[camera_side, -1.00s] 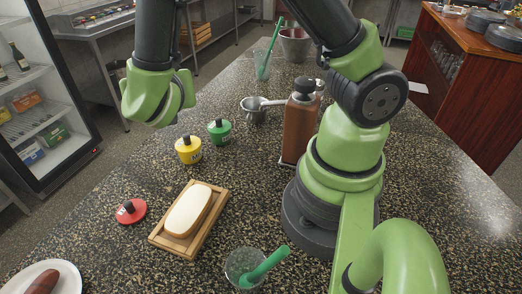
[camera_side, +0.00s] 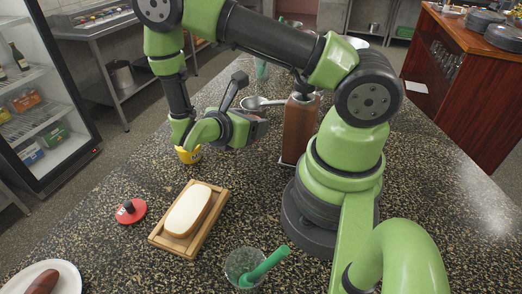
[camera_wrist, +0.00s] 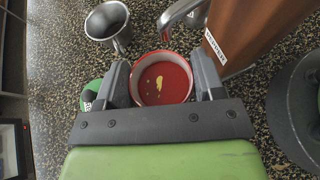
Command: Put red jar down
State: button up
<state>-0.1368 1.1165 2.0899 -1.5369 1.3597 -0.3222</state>
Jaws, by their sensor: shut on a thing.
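The open red jar (camera_wrist: 163,80), with a pale inner wall, red contents and a few yellow specks, sits between the fingers of my gripper (camera_wrist: 162,72) in the wrist view. My gripper is shut on it. In the side view my gripper (camera_side: 254,128) is over the counter, left of the brown dispenser; the jar there is mostly hidden. I cannot tell whether the jar touches the counter. A red lid with a dark knob (camera_side: 131,211) lies on the counter left of the wooden tray.
A yellow jar (camera_side: 188,157) stands left of my gripper, partly hidden. A green jar (camera_wrist: 88,93) is beside the left finger. A metal cup (camera_wrist: 107,22) and the brown dispenser (camera_side: 299,130) are close. The wooden tray (camera_side: 158,238) holds a pale block; a glass (camera_side: 240,263) stands in front.

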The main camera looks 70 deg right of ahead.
aim_at(261, 151)
jog(key=shift+s+d+f+m+g, duration=0.45)
jog(key=shift+s+d+m+g, duration=0.15)
jog(key=shift+s+d, duration=0.2)
jog(key=shift+s+d+f, duration=0.15)
jog(key=shift+d, duration=0.35)
jog(key=shift+f, duration=2.35)
jog(key=shift+f, duration=0.1)
jog(key=o, duration=0.9)
jog(key=shift+c, duration=0.2)
